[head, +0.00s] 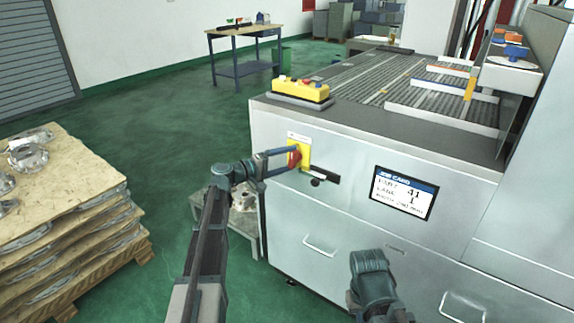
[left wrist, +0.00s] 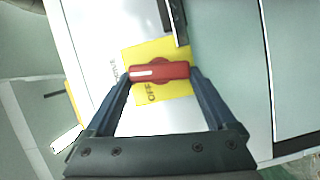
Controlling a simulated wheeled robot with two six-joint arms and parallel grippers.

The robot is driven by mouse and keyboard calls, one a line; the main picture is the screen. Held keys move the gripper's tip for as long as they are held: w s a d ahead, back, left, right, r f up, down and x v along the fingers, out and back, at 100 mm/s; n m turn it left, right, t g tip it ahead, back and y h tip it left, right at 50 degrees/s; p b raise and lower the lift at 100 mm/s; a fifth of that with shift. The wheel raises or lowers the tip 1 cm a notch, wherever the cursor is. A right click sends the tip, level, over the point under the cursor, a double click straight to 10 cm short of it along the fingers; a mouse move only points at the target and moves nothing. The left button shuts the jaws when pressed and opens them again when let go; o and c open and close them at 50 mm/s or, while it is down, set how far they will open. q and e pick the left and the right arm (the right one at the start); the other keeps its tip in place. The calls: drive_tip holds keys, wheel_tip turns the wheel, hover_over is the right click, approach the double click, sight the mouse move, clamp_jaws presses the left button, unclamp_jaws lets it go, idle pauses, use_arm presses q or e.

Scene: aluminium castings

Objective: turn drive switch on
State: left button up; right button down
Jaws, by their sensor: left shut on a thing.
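The drive switch is a red rotary handle (head: 295,157) on a yellow plate (head: 304,150) on the front of the grey machine. In the left wrist view the red handle (left wrist: 160,71) lies level across the yellow plate (left wrist: 150,50), with a white stripe on its left half. The word OFF shows on the plate below that half; any ON mark is not visible. My left gripper (left wrist: 160,76) is shut on the handle, one blue finger at each end. My right arm shows at the bottom of the head view, but its fingers do not show.
A job card screen (head: 403,193) is to the right. A yellow button box (head: 299,91) stands on the machine top. A pallet stack (head: 70,205) with castings stands at left; green floor lies between.

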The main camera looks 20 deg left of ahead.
use_arm(q)
drive_tip(key=shift+f+n+h+b, duration=0.2)
drive_tip(key=shift+n+h+b, duration=0.1)
drive_tip(key=shift+n+b, duration=0.4)
drive_tip(key=o, duration=1.1)
drive_tip(key=shift+c, duration=0.2)
drive_tip(key=v, duration=1.4)
drive_tip(key=shift+d+f, duration=0.1)
